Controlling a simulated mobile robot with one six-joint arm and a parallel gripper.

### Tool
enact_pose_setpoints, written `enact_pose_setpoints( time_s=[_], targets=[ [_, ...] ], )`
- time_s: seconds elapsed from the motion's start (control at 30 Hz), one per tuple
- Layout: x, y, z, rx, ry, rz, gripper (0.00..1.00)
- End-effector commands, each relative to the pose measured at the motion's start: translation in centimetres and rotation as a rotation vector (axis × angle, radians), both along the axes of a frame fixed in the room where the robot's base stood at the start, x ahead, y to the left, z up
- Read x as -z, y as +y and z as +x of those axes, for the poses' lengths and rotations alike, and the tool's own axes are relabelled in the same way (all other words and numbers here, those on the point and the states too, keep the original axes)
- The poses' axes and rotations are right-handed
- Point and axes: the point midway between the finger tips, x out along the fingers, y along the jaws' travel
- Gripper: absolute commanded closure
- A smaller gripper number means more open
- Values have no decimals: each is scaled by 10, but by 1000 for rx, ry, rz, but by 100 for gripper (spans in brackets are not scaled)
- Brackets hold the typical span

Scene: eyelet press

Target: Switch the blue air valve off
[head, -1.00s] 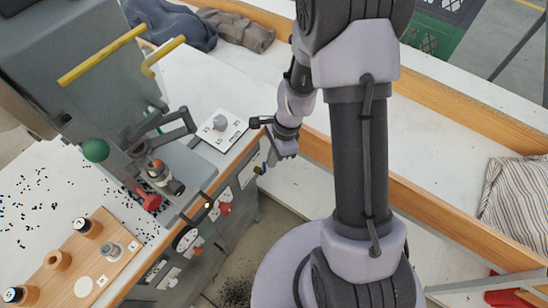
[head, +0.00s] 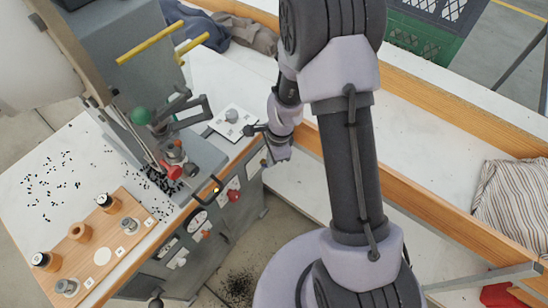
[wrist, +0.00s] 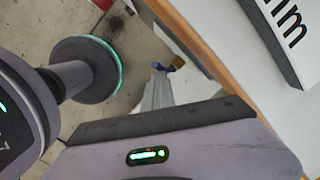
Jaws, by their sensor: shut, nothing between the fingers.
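The blue air valve shows in the wrist view as a small blue lever (wrist: 159,67) beside a brass body (wrist: 177,62), mounted at the cabinet's side below the wooden edge. Its lever angle is hard to judge. In the head view the valve is mostly hidden by my gripper; only a small brass-coloured bit (head: 264,162) shows. My gripper (wrist: 158,78) is shut and empty, its pale fingers reaching up to the blue lever. The tips overlap the lever in the picture; I cannot tell whether they touch it. In the head view my gripper (head: 270,161) is beside the cabinet front.
The cabinet front carries a red knob (head: 233,196) and a round gauge (head: 198,222). Above stand the press with a green ball (head: 141,116), a white card (head: 233,121) and a wooden rack (head: 131,258). Open floor (head: 240,255) lies below.

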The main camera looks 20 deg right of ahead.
Motion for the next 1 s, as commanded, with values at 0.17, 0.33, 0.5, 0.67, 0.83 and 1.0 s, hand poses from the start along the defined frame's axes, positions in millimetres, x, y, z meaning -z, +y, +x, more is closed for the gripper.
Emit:
enact_pose_setpoints(
  time_s=[0.17,0.33,0.5,0.67,0.83,1.0],
  targets=[
    [0,7,-6,1,2,0,100],
    [1,13,-10,-3,-42,-61,100],
    [4,15,-11,-2,-68,-96,100],
    [5,16,-12,0,-78,-108,100],
    [6,16,-12,0,-80,-109,100],
    [6,16,-12,0,-79,-109,100]
  ],
)
